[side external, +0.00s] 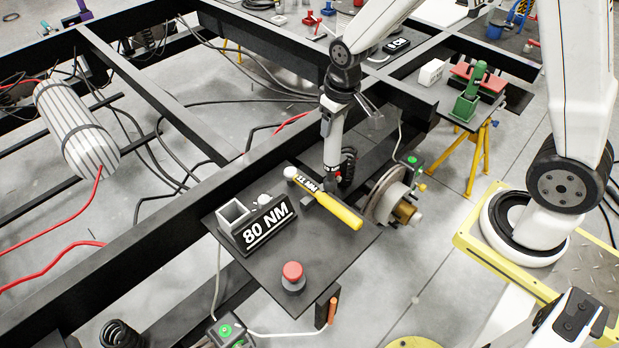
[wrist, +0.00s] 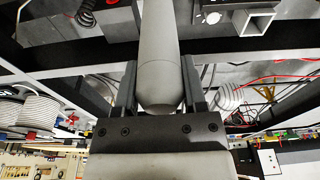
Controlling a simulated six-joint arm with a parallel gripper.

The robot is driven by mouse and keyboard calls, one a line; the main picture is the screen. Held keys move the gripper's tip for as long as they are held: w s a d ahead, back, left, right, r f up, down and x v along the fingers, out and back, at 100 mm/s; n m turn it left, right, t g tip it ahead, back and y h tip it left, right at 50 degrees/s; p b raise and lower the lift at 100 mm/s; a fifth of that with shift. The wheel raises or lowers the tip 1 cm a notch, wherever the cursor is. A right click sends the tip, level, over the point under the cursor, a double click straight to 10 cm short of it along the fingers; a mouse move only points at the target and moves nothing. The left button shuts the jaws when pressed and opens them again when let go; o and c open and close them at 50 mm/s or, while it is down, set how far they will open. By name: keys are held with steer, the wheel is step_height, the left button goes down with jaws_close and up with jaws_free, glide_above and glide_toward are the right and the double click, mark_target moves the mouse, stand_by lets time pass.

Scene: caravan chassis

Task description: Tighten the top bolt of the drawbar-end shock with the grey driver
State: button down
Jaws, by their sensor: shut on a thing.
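My gripper (side external: 343,92) is above the black chassis rail and shut on the grey driver (side external: 331,135), which hangs nearly upright beneath it. In the wrist view the driver's grey body (wrist: 158,50) runs between the two dark fingers (wrist: 158,88). The driver's lower end is beside a black coil-spring shock (side external: 348,168), near a small red part (side external: 338,176) at the shock's upper left. Whether the tip touches a bolt is too small to tell. The bolt itself cannot be made out.
A dark plate (side external: 320,275) in front carries an "80 NM" holder (side external: 268,228), a yellow-handled tool (side external: 338,210) and a red button (side external: 292,275). A wheel hub (side external: 388,195) stands right of the shock. A yellow-legged stand (side external: 478,140) is farther right.

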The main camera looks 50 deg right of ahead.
steer(key=shift+s+d, duration=0.2)
steer(key=shift+d, duration=0.05)
steer(key=shift+s, duration=2.45)
steer(key=shift+w, duration=2.5)
steer(key=shift+s, duration=2.5)
steer(key=shift+w, duration=0.1)
